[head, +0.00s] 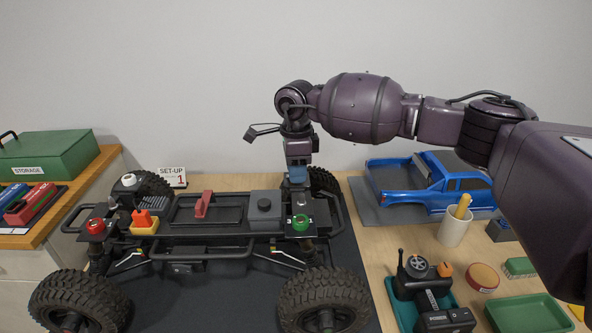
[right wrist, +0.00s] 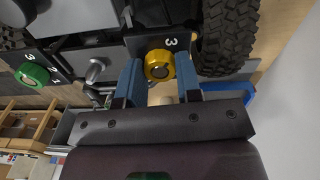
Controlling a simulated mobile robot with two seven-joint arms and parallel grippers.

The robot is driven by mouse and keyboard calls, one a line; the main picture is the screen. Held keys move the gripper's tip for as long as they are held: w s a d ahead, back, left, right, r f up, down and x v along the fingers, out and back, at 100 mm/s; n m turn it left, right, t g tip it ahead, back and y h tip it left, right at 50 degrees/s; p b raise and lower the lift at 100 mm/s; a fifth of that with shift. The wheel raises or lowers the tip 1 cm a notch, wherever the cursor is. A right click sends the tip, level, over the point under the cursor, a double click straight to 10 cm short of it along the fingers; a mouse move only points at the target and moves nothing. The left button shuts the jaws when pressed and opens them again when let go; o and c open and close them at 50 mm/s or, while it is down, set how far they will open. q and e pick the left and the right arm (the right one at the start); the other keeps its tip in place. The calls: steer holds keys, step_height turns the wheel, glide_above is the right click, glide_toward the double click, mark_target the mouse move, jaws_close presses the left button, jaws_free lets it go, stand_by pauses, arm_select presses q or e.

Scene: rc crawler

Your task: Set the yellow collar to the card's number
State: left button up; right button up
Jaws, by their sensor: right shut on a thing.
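The yellow collar (right wrist: 160,64) sits between the blue fingertips of my right gripper (right wrist: 159,78) in the right wrist view. A white 3 shows on the dark plate beside it. In the head view the right gripper (head: 298,176) points down at the far right corner of the crawler (head: 235,232) and hides the collar. It is shut on the collar. The set-up card (head: 173,176) stands behind the crawler and shows a large red 1. My left gripper is not in view.
A green collar (head: 300,222), red collar (head: 95,226) and white collar (head: 128,180) sit at the other corners. A blue truck body (head: 425,190), a cup (head: 454,224) and a transmitter (head: 425,285) stand to the right. A green storage box (head: 50,155) is at left.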

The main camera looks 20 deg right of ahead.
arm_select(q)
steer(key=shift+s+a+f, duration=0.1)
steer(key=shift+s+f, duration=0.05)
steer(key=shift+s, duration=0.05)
arm_select(e)
steer(key=shift+r+n, duration=0.15)
steer(key=shift+n, duration=0.45)
steer(key=o, duration=0.9)
steer(key=shift+o, duration=0.2)
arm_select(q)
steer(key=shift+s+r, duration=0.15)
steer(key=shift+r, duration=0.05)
arm_select(e)
step_height(320, 180, up, 11)
steer(key=shift+w, duration=0.15)
